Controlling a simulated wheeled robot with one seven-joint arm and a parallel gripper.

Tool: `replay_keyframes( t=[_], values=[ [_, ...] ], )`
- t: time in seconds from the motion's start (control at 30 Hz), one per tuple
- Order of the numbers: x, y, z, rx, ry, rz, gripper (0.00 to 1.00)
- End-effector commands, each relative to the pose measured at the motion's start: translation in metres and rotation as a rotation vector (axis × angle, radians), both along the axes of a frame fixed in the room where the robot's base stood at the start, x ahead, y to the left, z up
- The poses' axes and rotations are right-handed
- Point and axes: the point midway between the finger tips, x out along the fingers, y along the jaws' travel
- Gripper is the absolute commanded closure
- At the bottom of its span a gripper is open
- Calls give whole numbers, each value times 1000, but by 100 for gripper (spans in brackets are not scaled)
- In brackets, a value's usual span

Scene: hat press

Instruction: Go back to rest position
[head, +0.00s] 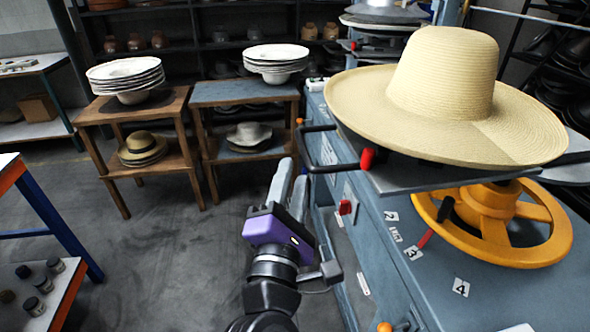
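My gripper (294,172) is in the lower middle of the head view, with a purple and black body and two light grey fingers. The fingers point away from me and stand a little apart, with nothing seen between them. It is left of the blue hat press (400,280), in front of the press's side. A wide-brimmed straw hat (445,75) sits on top of the press at the right.
A yellow handwheel (540,235) sits on the press below the hat. Two wooden stands (180,105) (205,95) hold stacked pale hats at the back left. A table with small jars (45,285) is at the lower left. The grey floor (140,270) between is clear.

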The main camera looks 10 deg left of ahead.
Motion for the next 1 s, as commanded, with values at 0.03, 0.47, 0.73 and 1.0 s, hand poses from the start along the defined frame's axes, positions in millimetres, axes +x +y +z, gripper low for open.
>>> replay_keyframes(
  t=[0.03, 0.47, 0.73, 1.0],
  values=[
    [-1, 0, 0, 0, 0, 0, 66],
    [-1, 0, 0, 12, -1, 3, 66],
    [-9, 30, 18, 299, -26, 224, 66],
    [-48, 23, -28, 737, 104, 477, 66]
  ],
)
